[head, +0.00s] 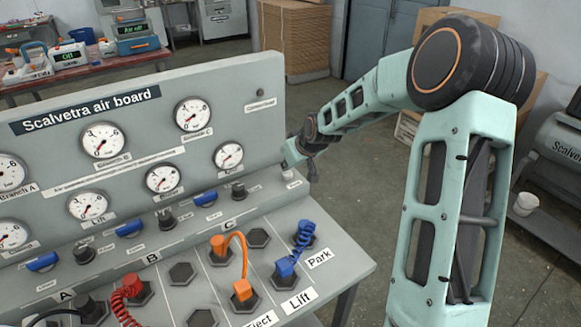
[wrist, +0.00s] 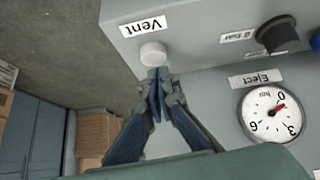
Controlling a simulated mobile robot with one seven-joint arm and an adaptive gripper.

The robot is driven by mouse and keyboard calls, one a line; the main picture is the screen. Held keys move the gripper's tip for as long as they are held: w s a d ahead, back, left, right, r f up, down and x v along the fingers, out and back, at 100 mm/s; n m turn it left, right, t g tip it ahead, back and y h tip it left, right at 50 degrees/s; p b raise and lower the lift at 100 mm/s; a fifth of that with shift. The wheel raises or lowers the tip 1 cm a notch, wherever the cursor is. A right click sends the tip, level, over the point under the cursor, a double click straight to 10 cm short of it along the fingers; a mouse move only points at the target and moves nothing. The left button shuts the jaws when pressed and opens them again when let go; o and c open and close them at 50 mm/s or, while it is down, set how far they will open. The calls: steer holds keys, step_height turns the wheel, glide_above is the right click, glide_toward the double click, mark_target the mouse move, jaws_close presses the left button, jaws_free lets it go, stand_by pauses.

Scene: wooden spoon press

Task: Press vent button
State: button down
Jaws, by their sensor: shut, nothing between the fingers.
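The vent button is a pale round knob (wrist: 153,54) on the grey panel, beside the "Vent" label (wrist: 140,22), which reads upside down in the wrist view. In the head view the small white button (head: 288,175) sits at the right end of the board's ledge. My gripper (wrist: 157,72) is shut and empty. Its fingertips appear right at the button's near edge in the wrist view; I cannot tell whether they touch it. In the head view my gripper (head: 292,158) is small and partly merged with the board's edge, just above the button.
The Scalvetra air board (head: 262,130) carries gauges, dark knobs and blue valve handles. A gauge (wrist: 272,114) and a dark knob (wrist: 277,34) lie near my gripper. Orange, red and blue hoses (head: 303,237) rise from the front deck. Open floor lies right of the board.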

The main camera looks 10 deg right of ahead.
steer(key=w+p+v, duration=0.1)
steer(key=v, duration=1)
steer(key=shift+r, duration=0.5)
steer(key=shift+s+a, duration=0.1)
